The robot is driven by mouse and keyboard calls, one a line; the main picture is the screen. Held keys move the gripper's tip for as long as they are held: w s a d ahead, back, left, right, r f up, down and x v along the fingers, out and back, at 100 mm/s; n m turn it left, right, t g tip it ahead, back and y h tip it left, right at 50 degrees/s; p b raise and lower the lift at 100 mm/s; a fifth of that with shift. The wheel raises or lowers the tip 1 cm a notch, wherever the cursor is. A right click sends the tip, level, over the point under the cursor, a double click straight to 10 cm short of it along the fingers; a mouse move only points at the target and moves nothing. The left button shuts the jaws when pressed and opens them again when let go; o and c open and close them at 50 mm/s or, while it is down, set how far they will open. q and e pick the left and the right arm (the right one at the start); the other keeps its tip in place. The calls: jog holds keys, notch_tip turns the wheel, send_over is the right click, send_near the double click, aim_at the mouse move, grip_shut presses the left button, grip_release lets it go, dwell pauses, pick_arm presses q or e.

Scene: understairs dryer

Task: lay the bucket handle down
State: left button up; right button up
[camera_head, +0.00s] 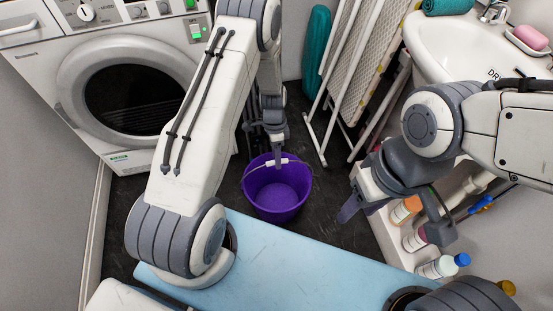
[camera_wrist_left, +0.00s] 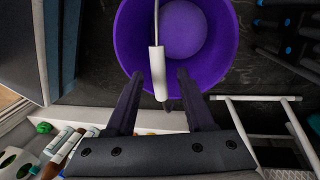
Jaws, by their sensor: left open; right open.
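The purple bucket (camera_head: 283,204) stands upright on the dark floor, with its open mouth showing. Its handle has a white grip (camera_head: 279,161), seen near the bucket's far rim in the head view. In the left wrist view, the wire and the white grip (camera_wrist_left: 158,75) cross the bucket (camera_wrist_left: 130,40). My left gripper (camera_head: 277,162) is at the grip. Its fingers (camera_wrist_left: 158,74) are apart on either side of the grip's end, with gaps visible. My right gripper (camera_head: 394,216) is open and empty, to the right of the bucket. Whether the handle stands fully upright is unclear.
A light blue surface (camera_head: 270,265) lies in front of the bucket. A white dryer (camera_head: 55,75) stands at the left. Bottles (camera_head: 437,268) stand on a ledge at the right, below the basin (camera_head: 450,50). A folded rack and ironing board (camera_head: 365,55) lean behind.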

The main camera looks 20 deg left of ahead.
pick_arm(q)
jog(key=shift+f, duration=0.25)
jog(key=shift+c, duration=0.3)
grip_shut()
jog(key=shift+r, duration=0.1)
dwell(0.9)
